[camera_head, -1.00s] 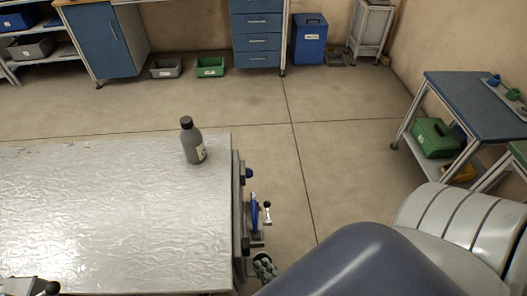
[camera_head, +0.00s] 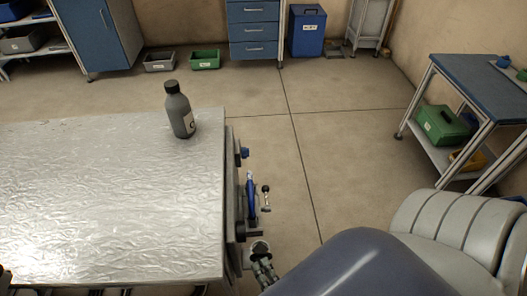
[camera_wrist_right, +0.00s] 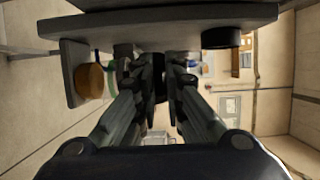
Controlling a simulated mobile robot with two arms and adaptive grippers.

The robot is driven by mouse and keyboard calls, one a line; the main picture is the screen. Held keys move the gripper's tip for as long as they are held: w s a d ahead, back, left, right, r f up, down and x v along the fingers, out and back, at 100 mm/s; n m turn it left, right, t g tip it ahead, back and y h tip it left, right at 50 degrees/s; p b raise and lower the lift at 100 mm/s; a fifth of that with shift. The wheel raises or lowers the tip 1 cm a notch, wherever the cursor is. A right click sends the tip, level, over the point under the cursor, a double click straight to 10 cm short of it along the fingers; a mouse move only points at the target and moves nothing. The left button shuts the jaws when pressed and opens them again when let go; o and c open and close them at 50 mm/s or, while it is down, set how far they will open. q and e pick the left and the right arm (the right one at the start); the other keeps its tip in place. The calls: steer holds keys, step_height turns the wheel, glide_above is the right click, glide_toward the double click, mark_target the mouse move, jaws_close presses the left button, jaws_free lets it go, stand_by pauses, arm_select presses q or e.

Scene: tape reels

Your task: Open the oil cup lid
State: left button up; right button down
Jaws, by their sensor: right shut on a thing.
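My right gripper (camera_head: 263,272) is at the right side of the metal-topped bench, near its lower corner. It also shows in the right wrist view (camera_wrist_right: 160,72), with its fingers closed in on a small dark part between the tips. I cannot tell whether the lid is up or down.
A grey bottle (camera_head: 180,112) with a black cap stands on the bench top (camera_head: 110,200). A blue-handled fitting (camera_head: 251,198) juts from the bench's right side. In the wrist view, a dark plate (camera_wrist_right: 180,18) and a brown cylinder (camera_wrist_right: 90,80) are close to the fingers.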

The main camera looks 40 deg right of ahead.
steer(key=shift+a, duration=0.15)
steer(key=c, duration=2)
jaws_free()
steer(key=shift+o, duration=0.2)
steer(key=s+a, duration=0.1)
steer(key=s, duration=1)
steer(key=shift+s+a+f, duration=0.15)
steer(key=shift+s+a, duration=0.25)
